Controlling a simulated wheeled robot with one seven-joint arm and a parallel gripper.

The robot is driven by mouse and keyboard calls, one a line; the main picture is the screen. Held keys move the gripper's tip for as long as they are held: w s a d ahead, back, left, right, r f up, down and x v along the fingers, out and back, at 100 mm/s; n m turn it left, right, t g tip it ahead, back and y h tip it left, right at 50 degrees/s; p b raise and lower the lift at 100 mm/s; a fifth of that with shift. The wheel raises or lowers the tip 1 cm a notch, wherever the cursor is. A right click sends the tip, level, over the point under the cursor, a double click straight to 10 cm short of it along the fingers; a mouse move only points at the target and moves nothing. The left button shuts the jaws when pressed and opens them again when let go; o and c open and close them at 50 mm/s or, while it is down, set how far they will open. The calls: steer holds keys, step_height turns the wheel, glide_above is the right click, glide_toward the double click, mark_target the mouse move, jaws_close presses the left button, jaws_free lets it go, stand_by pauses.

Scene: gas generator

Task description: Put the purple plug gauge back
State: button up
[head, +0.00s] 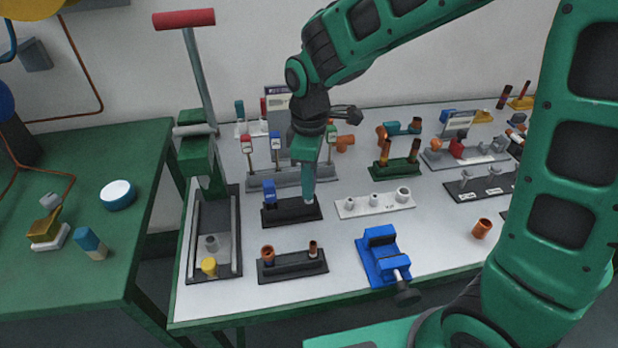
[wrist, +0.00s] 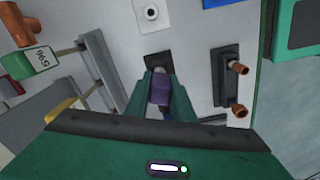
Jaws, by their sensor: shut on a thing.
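My gripper (head: 308,198) points down over the right part of a small black holder (head: 285,214) near the middle of the table. In the wrist view my gripper (wrist: 160,85) is shut on the purple plug gauge (wrist: 161,90), which sits between the two fingers. The gauge is hidden behind the fingers in the head view. The holder's dark end (wrist: 157,63) shows just beyond the fingertips in the wrist view. A blue piece (head: 269,190) stands at the holder's left end. I cannot tell whether the gauge's lower end is in the holder or above it.
A white block with several collars (head: 375,205) stands right of the holder. A black rack (head: 292,265) with copper and dark posts is in front, with a blue vise (head: 381,256) to its right. Tagged posts on a grey rail (head: 262,178) stand close behind. A press (head: 202,165) stands left.

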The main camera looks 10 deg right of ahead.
steer(key=shift+f, duration=0.55)
steer(key=o, duration=1)
steer(key=shift+c, duration=0.2)
step_height(320, 180, up, 11)
steer(key=shift+f, duration=0.2)
steer(key=s+d+m, duration=0.4)
steer(key=d+m, duration=0.1)
steer(key=d, duration=0.6)
steer(key=s+d+m, duration=0.4)
steer(key=d+m, duration=0.2)
steer(key=d, duration=0.4)
steer(key=s+d+f+m, duration=0.3)
steer(key=s+d+m, duration=0.6)
steer(key=s, duration=0.5)
steer(key=shift+d, duration=0.15)
